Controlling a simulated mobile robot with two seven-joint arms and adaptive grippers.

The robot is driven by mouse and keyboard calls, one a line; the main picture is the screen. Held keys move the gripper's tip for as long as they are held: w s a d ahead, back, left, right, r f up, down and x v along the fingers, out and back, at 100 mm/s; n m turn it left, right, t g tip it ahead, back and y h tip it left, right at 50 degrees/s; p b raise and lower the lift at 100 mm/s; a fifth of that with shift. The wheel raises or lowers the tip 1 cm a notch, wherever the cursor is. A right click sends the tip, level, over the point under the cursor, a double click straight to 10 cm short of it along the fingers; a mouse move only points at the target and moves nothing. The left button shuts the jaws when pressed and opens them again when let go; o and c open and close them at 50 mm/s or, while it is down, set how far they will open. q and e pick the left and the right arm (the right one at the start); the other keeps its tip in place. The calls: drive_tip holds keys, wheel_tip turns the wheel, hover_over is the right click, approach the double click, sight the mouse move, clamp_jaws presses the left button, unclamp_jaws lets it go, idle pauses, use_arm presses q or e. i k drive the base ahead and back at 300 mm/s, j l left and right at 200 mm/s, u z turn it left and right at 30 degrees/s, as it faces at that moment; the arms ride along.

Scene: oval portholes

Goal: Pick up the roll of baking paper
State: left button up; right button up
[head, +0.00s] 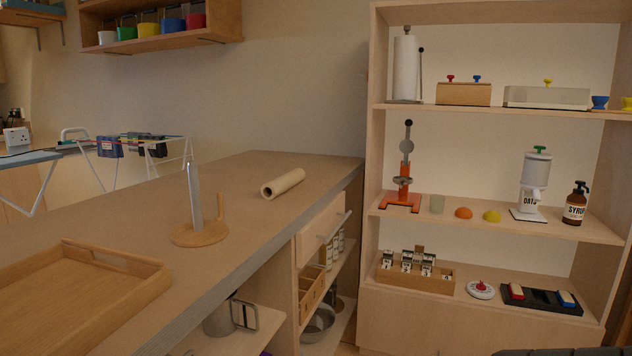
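A cream-coloured roll of baking paper (283,183) lies on its side on the far part of the grey-brown counter (240,220). Its near end faces me at the lower left and shows a dark hollow core. The roll lies apart from the other things on the counter. Neither gripper can be made out in the head view. A dark shape cut off at the bottom right edge may be part of my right arm, but no fingers show.
A round wooden holder (200,234) with an upright metal post stands nearer on the counter. A wooden tray (148,266) is at the front left. A tall shelf unit (378,240) stands at the right. The counter around the roll is clear.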

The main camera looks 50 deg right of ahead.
sight(270, 191)
drive_tip(key=k+l+z, duration=0.1)
drive_tip(key=l+z, duration=0.35)
drive_tip(key=l, duration=0.3)
drive_tip(key=l+z, duration=0.45)
drive_tip(key=l, duration=0.25)
